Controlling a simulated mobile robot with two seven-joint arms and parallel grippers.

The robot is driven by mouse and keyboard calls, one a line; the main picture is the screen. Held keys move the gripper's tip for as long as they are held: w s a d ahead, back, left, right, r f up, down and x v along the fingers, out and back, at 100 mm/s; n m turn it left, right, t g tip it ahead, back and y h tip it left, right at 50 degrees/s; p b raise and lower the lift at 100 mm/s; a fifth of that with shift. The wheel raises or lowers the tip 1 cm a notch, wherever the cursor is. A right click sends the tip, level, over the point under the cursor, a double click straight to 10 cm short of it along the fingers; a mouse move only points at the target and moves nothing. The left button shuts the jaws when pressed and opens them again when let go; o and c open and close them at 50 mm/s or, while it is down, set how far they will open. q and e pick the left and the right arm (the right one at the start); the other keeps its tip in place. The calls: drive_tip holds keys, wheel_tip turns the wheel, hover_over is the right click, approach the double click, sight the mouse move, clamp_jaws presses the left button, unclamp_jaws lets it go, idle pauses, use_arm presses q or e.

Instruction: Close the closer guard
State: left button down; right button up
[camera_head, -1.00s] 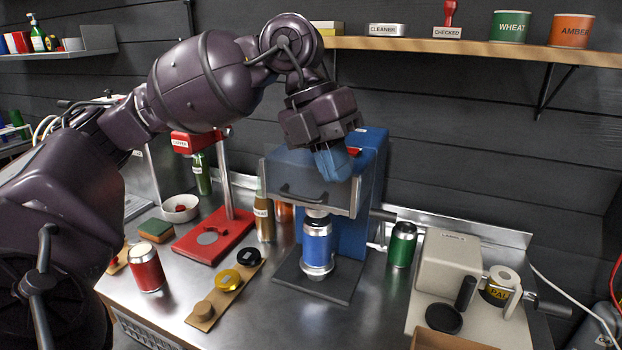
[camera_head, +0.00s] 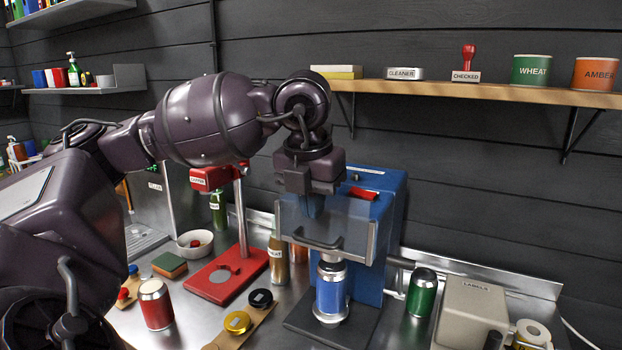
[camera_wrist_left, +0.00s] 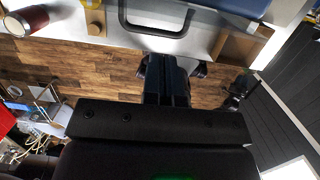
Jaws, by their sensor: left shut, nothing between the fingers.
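The closer is a blue machine (camera_head: 385,215) with a clear guard (camera_head: 352,240) on its front. The guard carries a dark handle (camera_head: 312,243). The guard is up: its lower edge is around the top of the blue can (camera_head: 332,290), and most of the can shows below it. My left gripper (camera_head: 312,208) is shut and empty at the guard's top edge, above the handle; its fingertips are partly hidden or blurred by the clear panel. In the left wrist view the shut fingers (camera_wrist_left: 166,78) point toward the handle (camera_wrist_left: 155,25), apart from it. My right gripper is not in view.
A red stand (camera_head: 225,275), a brown bottle (camera_head: 278,262) and a red can (camera_head: 155,303) stand left of the closer. A green can (camera_head: 422,292) and a beige label box (camera_head: 475,308) stand right. A wooden shelf (camera_head: 450,88) runs along the wall above.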

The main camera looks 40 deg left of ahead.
sight(316, 242)
use_arm(q)
drive_tip(key=f, duration=0.4)
drive_tip(key=shift+w+a+f, duration=0.1)
drive_tip(key=shift+w+f, duration=0.2)
drive_tip(key=shift+w, duration=0.05)
drive_tip(key=shift+f, duration=0.3)
drive_tip(key=shift+w, duration=0.1)
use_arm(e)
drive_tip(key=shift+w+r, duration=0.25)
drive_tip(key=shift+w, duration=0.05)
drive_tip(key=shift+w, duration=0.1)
use_arm(q)
drive_tip(key=shift+f, duration=0.15)
